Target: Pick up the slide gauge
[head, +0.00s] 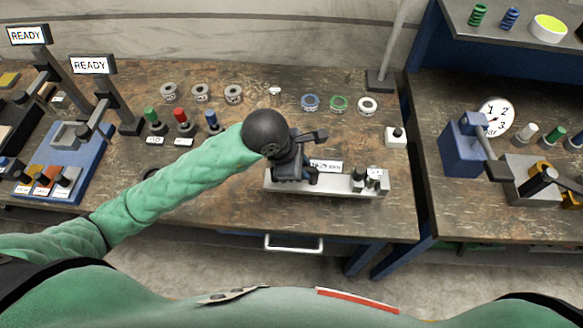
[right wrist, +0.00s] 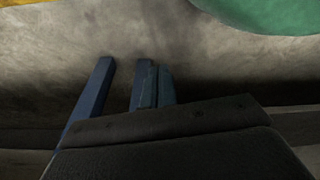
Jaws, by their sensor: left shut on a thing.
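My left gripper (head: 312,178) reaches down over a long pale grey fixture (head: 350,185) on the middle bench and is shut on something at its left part. What the jaws hold is mostly hidden by my black wrist and fingers, so I cannot clearly make out the slide gauge. A white label (head: 326,166) stands behind the fixture, its print too small to read. Small metal and black posts (head: 366,180) stand at the fixture's right end. My right gripper is not in the head view. In the right wrist view a black body fills the bottom, and its jaw state is unclear.
Several labelled rings (head: 233,93) lie along the back. Green, red and blue knobbed pieces (head: 181,120) stand left of my arm. A white block with a black knob (head: 396,137) is at the right edge. A blue dial stand (head: 463,145) is on the right bench.

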